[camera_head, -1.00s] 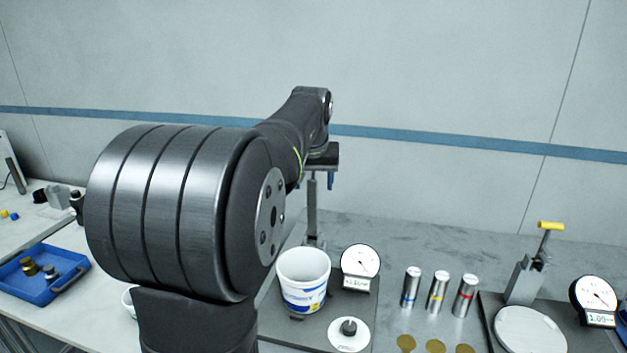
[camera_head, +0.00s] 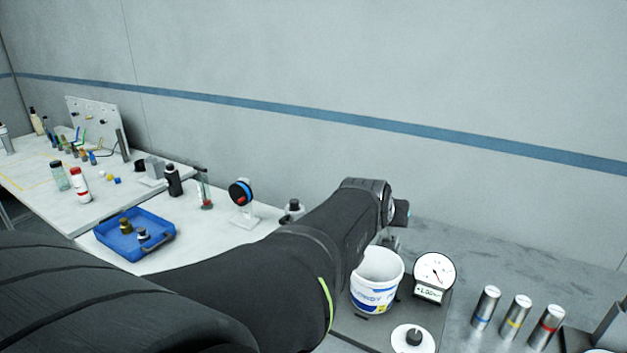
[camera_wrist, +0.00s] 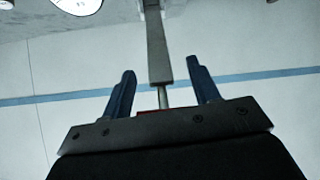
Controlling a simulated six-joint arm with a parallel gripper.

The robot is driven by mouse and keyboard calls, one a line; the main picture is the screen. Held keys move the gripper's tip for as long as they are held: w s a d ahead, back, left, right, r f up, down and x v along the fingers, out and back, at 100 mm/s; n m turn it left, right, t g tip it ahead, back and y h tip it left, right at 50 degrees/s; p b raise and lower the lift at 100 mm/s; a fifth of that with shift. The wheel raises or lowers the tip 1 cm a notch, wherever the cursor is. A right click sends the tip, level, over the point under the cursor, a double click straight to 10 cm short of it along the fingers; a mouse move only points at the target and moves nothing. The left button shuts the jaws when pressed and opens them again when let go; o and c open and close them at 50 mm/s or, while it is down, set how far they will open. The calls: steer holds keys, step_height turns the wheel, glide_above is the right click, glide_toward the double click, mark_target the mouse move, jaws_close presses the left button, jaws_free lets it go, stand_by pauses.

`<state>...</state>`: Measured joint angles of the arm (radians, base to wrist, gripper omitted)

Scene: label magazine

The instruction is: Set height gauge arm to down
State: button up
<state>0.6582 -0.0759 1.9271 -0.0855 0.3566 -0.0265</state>
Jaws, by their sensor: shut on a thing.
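The height gauge stands at the lower right of the head view: a dark base plate (camera_head: 436,308), a white dial (camera_head: 434,272) and a round white plate (camera_head: 412,340). A white tub (camera_head: 378,280) with a blue and yellow label stands beside the dial. My gripper (camera_head: 400,212) is just behind and above the tub. In the wrist view its blue fingers (camera_wrist: 163,78) straddle the grey gauge arm (camera_wrist: 157,50), with a thin rod and a red grip (camera_wrist: 148,112) at the palm. The jaws are shut on this grip, mostly hidden. The gauge arm's pivot is hidden in the head view.
Several metal cylinders (camera_head: 517,317) stand right of the gauge. A blue tray (camera_head: 133,236) with small parts and a round-headed stand (camera_head: 242,196) are to the left. The bench behind the dial is clear. My arm covers the lower left of the head view.

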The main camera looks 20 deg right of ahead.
steer(key=s+a+f, duration=0.1)
steer(key=f, duration=0.1)
steer(key=s+a+f, duration=0.1)
steer(key=shift+s+a+f, duration=0.3)
steer(key=shift+s+f, duration=0.05)
steer(key=shift+f, duration=0.05)
steer(key=shift+c, duration=1.2)
steer(key=shift+s+a+f, duration=0.1)
steer(key=shift+a+f, duration=0.05)
steer(key=shift+f, duration=0.15)
jaws_close()
steer(key=o, duration=0.9)
jaws_free()
steer(key=shift+w+a, duration=0.1)
steer(key=shift+w, duration=0.1)
steer(key=o, duration=0.7)
steer(key=shift+s, duration=0.1)
steer(key=shift+r, duration=0.1)
steer(key=v, duration=1.7)
steer(key=shift+s+r, duration=0.1)
steer(key=shift+s, duration=0.1)
